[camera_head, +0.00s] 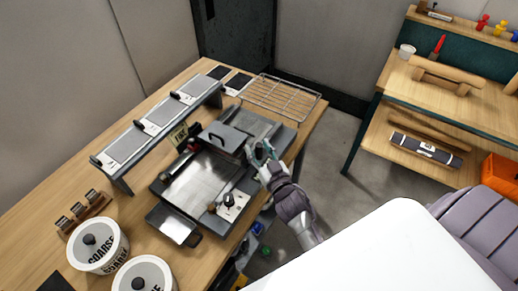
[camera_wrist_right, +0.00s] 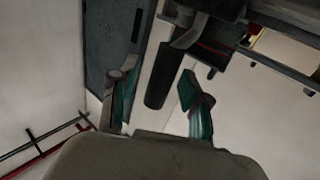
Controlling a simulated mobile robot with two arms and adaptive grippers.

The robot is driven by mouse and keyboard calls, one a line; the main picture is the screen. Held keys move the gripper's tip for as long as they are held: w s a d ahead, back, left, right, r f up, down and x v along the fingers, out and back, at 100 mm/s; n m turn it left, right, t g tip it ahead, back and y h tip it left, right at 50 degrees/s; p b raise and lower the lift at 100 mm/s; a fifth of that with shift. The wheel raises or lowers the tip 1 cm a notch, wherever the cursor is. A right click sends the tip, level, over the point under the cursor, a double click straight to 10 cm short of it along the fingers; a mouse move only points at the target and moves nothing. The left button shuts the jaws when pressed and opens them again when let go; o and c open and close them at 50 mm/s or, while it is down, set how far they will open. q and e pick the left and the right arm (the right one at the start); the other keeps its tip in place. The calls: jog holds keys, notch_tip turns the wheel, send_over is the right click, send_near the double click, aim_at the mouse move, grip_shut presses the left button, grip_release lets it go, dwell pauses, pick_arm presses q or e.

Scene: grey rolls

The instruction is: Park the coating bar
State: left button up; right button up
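The coating machine has a pale flat bed (camera_head: 195,185). A grey block with a dark loop handle (camera_head: 222,138), perhaps the coating bar's carriage, lies across the bed's far part. My right gripper (camera_head: 262,152) is at the machine's right side, close to the block's right end. In the right wrist view my two green-padded fingers (camera_wrist_right: 160,100) stand apart. A dark cylindrical grip (camera_wrist_right: 164,76) shows between them, with a visible gap to the right finger. Contact with the left finger is unclear. My left gripper is out of view.
A long rack with grey panels (camera_head: 150,125) stands left of the machine. A wire rack (camera_head: 281,97) lies behind it. White tubs, one labelled COARSE (camera_head: 98,247), stand at the front left. A wooden shelf unit (camera_head: 450,95) stands at right, across clear floor.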

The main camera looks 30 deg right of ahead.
grip_shut()
jog(key=shift+w+d+r, duration=0.1)
jog(key=shift+w+d, duration=0.15)
jog(key=shift+d, duration=0.2)
jog(key=w+d+b, duration=0.1)
jog(key=w+d, duration=0.6)
jog(key=d, duration=0.5)
jog(key=shift+w+d, duration=0.25)
jog(key=shift+d, duration=0.15)
jog(key=shift+r, duration=0.15)
